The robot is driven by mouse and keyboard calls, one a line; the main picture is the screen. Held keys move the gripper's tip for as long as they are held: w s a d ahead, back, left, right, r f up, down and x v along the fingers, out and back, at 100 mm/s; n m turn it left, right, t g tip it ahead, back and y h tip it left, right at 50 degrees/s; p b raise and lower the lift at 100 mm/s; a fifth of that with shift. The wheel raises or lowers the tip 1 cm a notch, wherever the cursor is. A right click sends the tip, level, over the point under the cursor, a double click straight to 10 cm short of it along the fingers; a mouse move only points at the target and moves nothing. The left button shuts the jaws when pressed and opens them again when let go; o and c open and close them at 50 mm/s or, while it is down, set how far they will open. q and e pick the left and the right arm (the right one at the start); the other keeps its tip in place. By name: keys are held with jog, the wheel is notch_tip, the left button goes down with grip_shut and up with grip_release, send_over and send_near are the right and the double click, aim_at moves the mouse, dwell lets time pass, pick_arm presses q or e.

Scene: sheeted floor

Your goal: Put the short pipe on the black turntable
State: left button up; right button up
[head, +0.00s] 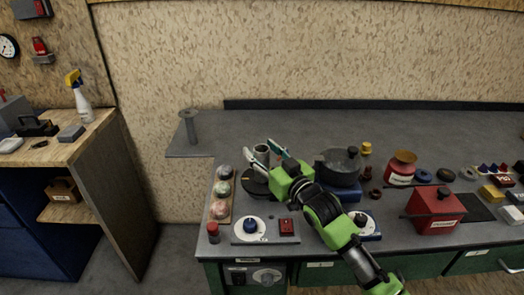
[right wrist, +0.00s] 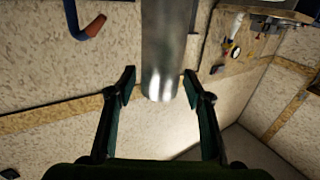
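The short pipe (head: 261,151) is a grey metal cylinder, upright above the black turntable (head: 254,188) at the left part of the bench. Its lower end is hidden behind my right gripper, so I cannot tell whether it touches the turntable. My right gripper (head: 263,149) has its fingers spread on both sides of the pipe. In the right wrist view the pipe (right wrist: 165,55) runs between the fingertips (right wrist: 158,85), with a gap at least on the left side, so the gripper looks open. My left gripper is not in view.
A rack of balls (head: 222,193) stands left of the turntable, and a dark pot (head: 339,165) right of it. A grey flanged post (head: 189,125) stands at the back left.

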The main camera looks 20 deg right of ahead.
jog(key=shift+r, duration=0.25)
jog(key=b+v, duration=0.1)
jog(key=v, duration=1.1)
jog(key=shift+f, duration=0.2)
